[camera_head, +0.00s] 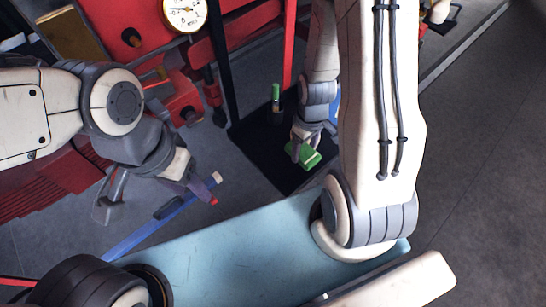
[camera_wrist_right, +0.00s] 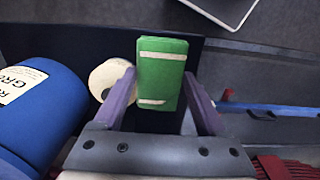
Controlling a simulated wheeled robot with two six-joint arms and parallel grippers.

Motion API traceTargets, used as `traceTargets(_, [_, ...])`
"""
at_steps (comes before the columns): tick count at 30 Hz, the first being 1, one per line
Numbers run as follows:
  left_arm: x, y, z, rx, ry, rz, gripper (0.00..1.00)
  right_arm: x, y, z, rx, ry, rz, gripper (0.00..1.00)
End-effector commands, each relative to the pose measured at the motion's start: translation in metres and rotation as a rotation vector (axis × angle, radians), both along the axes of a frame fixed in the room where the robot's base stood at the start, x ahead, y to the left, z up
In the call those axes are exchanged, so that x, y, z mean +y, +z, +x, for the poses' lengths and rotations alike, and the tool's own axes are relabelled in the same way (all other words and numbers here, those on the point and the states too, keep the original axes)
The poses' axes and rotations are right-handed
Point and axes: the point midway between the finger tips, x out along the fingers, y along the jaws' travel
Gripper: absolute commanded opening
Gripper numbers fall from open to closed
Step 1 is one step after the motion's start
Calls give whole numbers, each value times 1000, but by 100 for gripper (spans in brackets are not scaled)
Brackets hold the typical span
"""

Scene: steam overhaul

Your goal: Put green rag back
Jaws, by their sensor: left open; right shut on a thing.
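The green rag (camera_head: 308,158) is a folded green block with white stripes, over the dark tray (camera_head: 251,133) in the head view. My right gripper (camera_head: 303,149) is shut on it. In the right wrist view the rag (camera_wrist_right: 161,72) sits between the two purple fingers of my right gripper (camera_wrist_right: 160,92). Whether the rag touches the tray floor cannot be told. My left gripper (camera_head: 158,207) is open and empty, with its fingers wide apart over the floor left of the tray.
A blue can (camera_wrist_right: 38,108) and a white round thing (camera_wrist_right: 112,78) are left of the rag in the right wrist view. A green-topped bottle (camera_head: 276,93) stands at the tray's back. Red machinery with a gauge (camera_head: 184,14) is behind. A blue bar (camera_head: 150,225) lies below my left gripper.

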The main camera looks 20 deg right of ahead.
Motion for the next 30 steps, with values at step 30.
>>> traceTargets(30, [0, 14, 0, 0, -5, 0, 50, 63, -78, 72, 5, -3, -1, 30])
